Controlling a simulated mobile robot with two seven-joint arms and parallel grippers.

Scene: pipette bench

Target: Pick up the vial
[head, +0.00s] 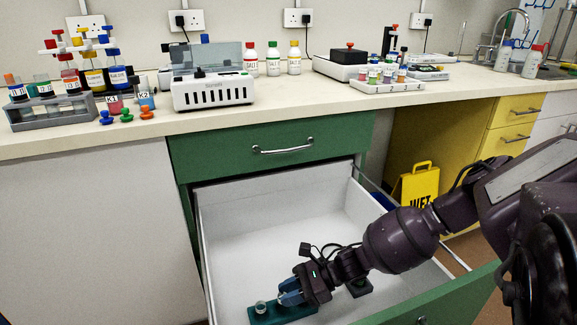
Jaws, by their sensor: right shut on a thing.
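The green lower drawer is pulled open, and its white inside (270,215) shows. A teal block (295,313) lies on the drawer floor near the front. A small clear vial with a pale round top (261,307) stands at the block's left end. My right gripper (283,293) reaches down into the drawer from the right, over the block, with its blue fingers pointing left. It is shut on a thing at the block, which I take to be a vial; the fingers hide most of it. My left gripper is not in view.
A dark small object (360,287) lies in the drawer behind my right wrist. The drawer walls (203,250) surround the gripper. The counter (300,95) above holds a tube rack (50,110), bottles (273,58) and devices. A yellow wet-floor sign (420,183) stands under the counter.

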